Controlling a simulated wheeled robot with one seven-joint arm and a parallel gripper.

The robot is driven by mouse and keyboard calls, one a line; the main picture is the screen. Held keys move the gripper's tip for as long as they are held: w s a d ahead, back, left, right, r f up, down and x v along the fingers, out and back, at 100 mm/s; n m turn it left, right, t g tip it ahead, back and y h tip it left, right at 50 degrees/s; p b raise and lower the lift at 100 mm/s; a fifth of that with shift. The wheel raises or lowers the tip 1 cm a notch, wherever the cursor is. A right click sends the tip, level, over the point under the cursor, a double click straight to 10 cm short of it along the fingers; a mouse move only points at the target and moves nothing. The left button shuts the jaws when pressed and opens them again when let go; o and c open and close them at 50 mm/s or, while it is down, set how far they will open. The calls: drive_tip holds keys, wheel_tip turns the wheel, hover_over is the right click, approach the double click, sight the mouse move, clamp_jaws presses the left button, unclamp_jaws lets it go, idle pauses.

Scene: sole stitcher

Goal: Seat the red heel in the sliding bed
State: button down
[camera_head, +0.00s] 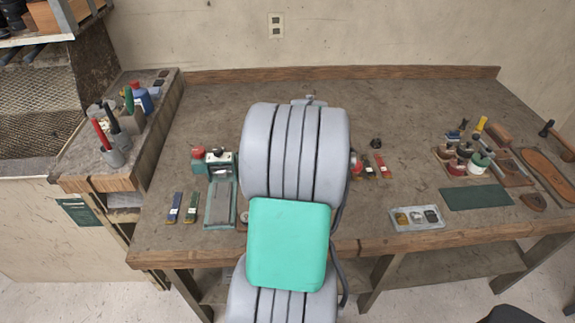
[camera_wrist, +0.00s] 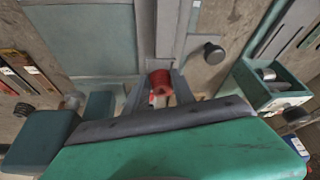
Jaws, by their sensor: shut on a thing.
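My gripper (camera_wrist: 160,80) shows in the wrist view, its two dark fingers shut on the red heel (camera_wrist: 160,84). The heel looks like a short, rounded red piece between the fingertips; its lower end is partly hidden. A narrow grey strip (camera_wrist: 169,30) with pale edges runs away just beyond the heel and may be part of the sliding bed. I cannot tell whether the heel touches it. In the head view my arm hides the gripper and the heel. A green-framed bed with a grey strip (camera_head: 220,204) lies left of my arm; I cannot tell if it is the sliding bed.
A green box with metal parts (camera_wrist: 272,88) stands at the right in the wrist view. In the head view, a grey tray (camera_head: 417,225), a green mat (camera_head: 476,198) and several pots and tools occupy the bench's right side. The bench's back left is clear.

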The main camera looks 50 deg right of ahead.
drive_tip(key=shift+f+b, duration=0.45)
drive_tip(key=shift+f, duration=0.2)
drive_tip(key=c, duration=1.3)
unclamp_jaws()
drive_tip(key=shift+r, duration=0.1)
drive_tip(key=p+v, duration=0.6)
drive_tip(key=v, duration=0.4)
drive_tip(key=shift+s+r+p, duration=0.15)
drive_tip(key=shift+r+p, duration=0.15)
drive_tip(key=shift+r, duration=0.1)
